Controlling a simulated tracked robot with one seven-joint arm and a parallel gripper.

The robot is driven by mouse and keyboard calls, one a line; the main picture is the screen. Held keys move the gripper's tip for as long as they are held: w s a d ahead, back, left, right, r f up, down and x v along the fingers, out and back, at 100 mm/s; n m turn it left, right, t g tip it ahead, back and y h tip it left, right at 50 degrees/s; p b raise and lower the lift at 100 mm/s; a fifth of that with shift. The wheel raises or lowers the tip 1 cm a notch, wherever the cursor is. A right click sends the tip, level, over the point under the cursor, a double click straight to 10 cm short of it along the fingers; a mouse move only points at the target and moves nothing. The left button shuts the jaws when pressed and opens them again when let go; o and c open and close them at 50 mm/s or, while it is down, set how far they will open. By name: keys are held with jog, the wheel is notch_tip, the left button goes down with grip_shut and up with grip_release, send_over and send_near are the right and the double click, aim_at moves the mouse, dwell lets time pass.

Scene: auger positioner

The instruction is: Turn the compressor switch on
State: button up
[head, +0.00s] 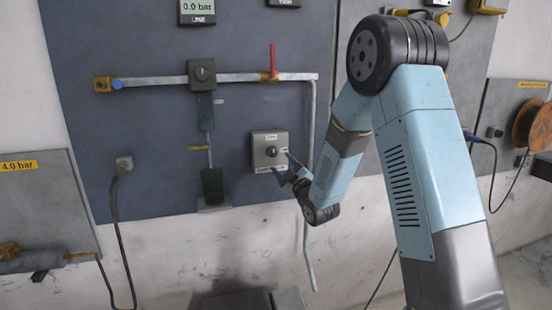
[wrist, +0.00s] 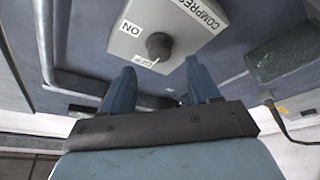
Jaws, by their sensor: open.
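The compressor switch is a grey box (head: 257,160) on the blue-grey wall panel, with a dark round knob (head: 271,151) at its middle. In the wrist view the box (wrist: 128,47) reads COMPRESSOR, with ON and OFF labels, and the knob (wrist: 159,45) has a white pointer mark at the OFF label. My gripper (head: 284,164) is at the lower right of the box in the head view. In the wrist view its two blue fingers (wrist: 160,68) are open and empty, pointing toward the knob, one on each side and short of it.
A grey pipe (head: 240,77) with a red-handled valve (head: 273,62) runs above the box and bends down at its right. A gauge (head: 197,10) reads 0.0 bar.

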aim_at(274, 155)
jog(key=shift+x, duration=2.8)
jog(key=shift+f, duration=0.1)
jog(key=c, duration=1)
jog(key=shift+c, duration=0.2)
